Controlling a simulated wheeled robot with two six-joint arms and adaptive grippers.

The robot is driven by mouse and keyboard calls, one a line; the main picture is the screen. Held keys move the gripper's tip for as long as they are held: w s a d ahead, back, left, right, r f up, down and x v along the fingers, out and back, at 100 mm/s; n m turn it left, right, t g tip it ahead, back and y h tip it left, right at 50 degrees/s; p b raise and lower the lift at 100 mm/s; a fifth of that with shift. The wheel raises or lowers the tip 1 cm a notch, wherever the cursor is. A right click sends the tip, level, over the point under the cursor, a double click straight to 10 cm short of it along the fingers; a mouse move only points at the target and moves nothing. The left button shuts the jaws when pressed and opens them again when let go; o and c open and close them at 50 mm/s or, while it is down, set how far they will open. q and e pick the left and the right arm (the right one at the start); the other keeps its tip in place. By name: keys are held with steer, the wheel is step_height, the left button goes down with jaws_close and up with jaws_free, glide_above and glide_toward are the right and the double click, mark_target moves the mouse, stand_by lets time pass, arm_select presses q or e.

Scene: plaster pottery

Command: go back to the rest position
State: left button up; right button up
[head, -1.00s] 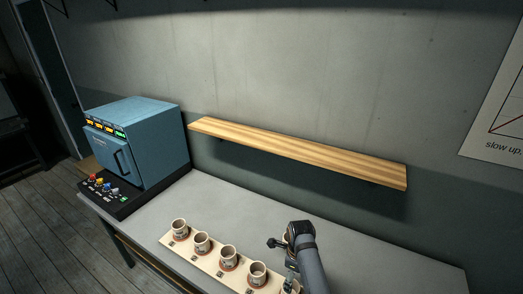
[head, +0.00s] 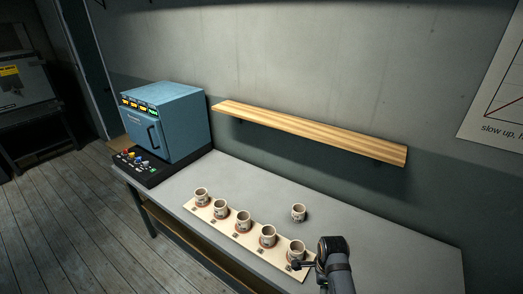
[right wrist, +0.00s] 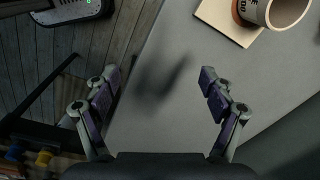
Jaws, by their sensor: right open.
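My right gripper (right wrist: 160,80) is open and empty in the right wrist view, with both fingers spread above the grey table edge. In the head view my right arm comes in at the bottom right, with its dark wrist near the board's right end; the fingers are hard to make out there. My left gripper is not in view.
Several pale cups, such as one at the board's left end (head: 201,195), stand on a cream board (head: 226,230). Another cup (head: 298,213) stands alone on the grey table (head: 345,226). A blue kiln (head: 180,120) is at the left, with a button panel (head: 150,172) before it. A wooden shelf (head: 310,130) is empty.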

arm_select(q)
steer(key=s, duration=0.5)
arm_select(e)
steer(key=s+d+r+n+t, duration=0.25)
steer(key=s+r+n, duration=0.25)
steer(key=s+n, duration=0.4)
steer(key=s+d+r+n+t, duration=0.1)
steer(key=s+d+r+n, duration=0.25)
steer(key=s+n, duration=0.55)
step_height(320, 180, down, 36)
steer(key=s+d+r+n+g+b, duration=0.1)
steer(key=d+n+g+b, duration=0.1)
steer(key=b, duration=0.6)
arm_select(q)
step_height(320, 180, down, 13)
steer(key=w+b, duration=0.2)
steer(key=b, duration=0.3)
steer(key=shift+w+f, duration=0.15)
arm_select(e)
steer(key=s+d+f+g, duration=0.1)
steer(key=s+f, duration=1.7)
steer(key=f, duration=0.2)
steer(key=shift+h, duration=0.3)
steer(key=shift+f, duration=0.1)
